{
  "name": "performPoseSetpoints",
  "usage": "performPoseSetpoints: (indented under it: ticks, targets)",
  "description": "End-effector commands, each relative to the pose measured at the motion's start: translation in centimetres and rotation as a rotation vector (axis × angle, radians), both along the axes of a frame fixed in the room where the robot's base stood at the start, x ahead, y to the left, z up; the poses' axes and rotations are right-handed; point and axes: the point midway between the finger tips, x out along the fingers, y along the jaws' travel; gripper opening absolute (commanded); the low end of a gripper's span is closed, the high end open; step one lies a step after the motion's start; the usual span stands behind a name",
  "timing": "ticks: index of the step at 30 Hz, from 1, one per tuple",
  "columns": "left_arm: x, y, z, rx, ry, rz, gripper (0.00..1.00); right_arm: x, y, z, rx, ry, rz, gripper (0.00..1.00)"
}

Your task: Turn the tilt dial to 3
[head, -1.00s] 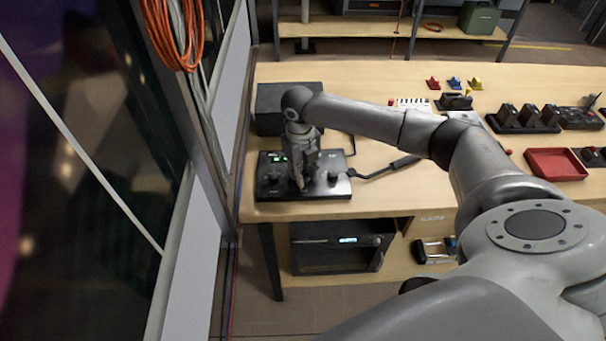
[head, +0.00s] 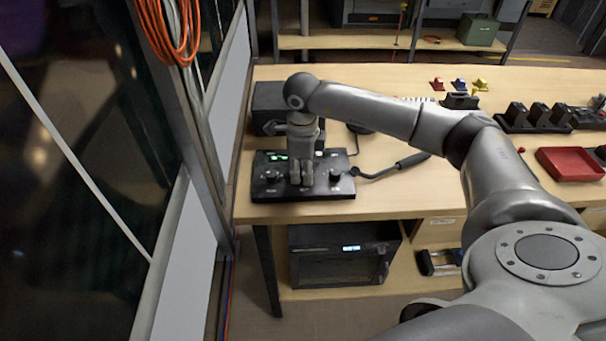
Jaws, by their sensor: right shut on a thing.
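The black control panel (head: 343,190) lies near the left end of the wooden bench. It has a dark knob at its left (head: 271,176), another at its right (head: 335,176), and a lit green display at the top left. My right gripper (head: 301,182) points down at the middle of the panel, between these knobs. Its fingers are shut on the tilt dial, which they hide almost completely. The dial's pointer and number marks cannot be read. My left gripper is not in view.
A dark box (head: 267,104) stands behind the panel. A black handled tool with a cable (head: 395,167) lies to its right. A red tray (head: 570,163) and several black devices are farther right. A window wall borders the bench on the left.

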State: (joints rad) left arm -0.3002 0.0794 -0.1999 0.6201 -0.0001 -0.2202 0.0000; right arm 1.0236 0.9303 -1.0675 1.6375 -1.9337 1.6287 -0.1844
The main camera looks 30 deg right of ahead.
Motion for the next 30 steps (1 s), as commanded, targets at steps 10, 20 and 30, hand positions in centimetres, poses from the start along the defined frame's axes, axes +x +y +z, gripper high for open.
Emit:
performPoseSetpoints:
  ticks: [10,20,30]
  targets:
    - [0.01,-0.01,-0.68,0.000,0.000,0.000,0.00,0.03,-0.05,0.07,-0.001,-0.002,0.072,0.00]
    - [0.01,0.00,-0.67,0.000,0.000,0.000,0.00,0.04,-0.07,0.12,-0.001,-0.002,0.075,0.00]
    - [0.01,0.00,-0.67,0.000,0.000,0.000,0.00,0.01,-0.04,0.07,-0.001,-0.001,0.074,0.47]
